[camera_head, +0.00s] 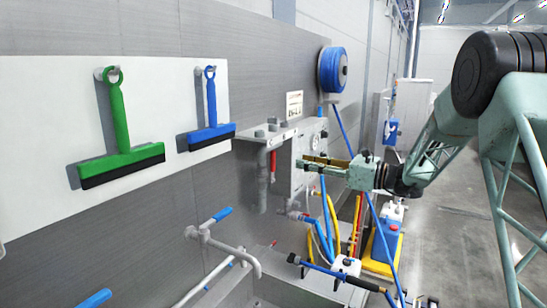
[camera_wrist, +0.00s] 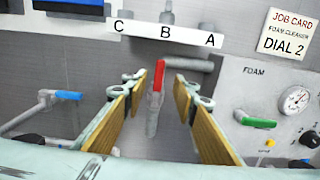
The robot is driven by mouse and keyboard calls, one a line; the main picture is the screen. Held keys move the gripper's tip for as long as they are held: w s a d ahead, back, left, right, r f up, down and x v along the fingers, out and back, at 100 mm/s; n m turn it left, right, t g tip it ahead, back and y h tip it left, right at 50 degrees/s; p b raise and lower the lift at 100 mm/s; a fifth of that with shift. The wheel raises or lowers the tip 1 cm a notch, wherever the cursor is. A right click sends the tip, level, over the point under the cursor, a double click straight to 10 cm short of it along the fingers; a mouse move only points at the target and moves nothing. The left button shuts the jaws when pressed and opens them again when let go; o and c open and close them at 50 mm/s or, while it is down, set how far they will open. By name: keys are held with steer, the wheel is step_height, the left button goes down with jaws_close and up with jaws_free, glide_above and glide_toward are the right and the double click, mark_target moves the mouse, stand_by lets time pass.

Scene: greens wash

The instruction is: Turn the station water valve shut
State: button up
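A red lever handle (camera_wrist: 158,76) stands upright, in line with the grey pipe (camera_wrist: 152,122) below label B. It also shows in the head view as a small red bar (camera_head: 272,165) left of my gripper (camera_head: 306,162). In the wrist view my gripper (camera_wrist: 158,84) is open, with a wood-coloured finger pad on each side of the red lever. A gap shows on both sides of the lever, and neither finger appears to touch it. I cannot tell how deep the lever sits between the fingers. No label shows which valve is the station water valve.
A white strip (camera_wrist: 190,38) reads C, B, A. The foam panel (camera_wrist: 232,85) at right has a green lever (camera_wrist: 258,123) and a gauge (camera_wrist: 295,100). A blue-handled tap (camera_wrist: 68,96) is at left. Hoses (camera_head: 325,225) hang below my gripper; squeegees (camera_head: 118,150) hang at left.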

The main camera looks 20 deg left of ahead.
mark_target(275, 156)
steer(key=shift+w+a, duration=0.35)
steer(key=shift+a, duration=1.9)
steer(key=shift+w+a, duration=0.4)
steer(key=shift+a, duration=1.9)
steer(key=shift+w+a, duration=0.35)
steer(key=shift+a, duration=1.9)
jaws_close()
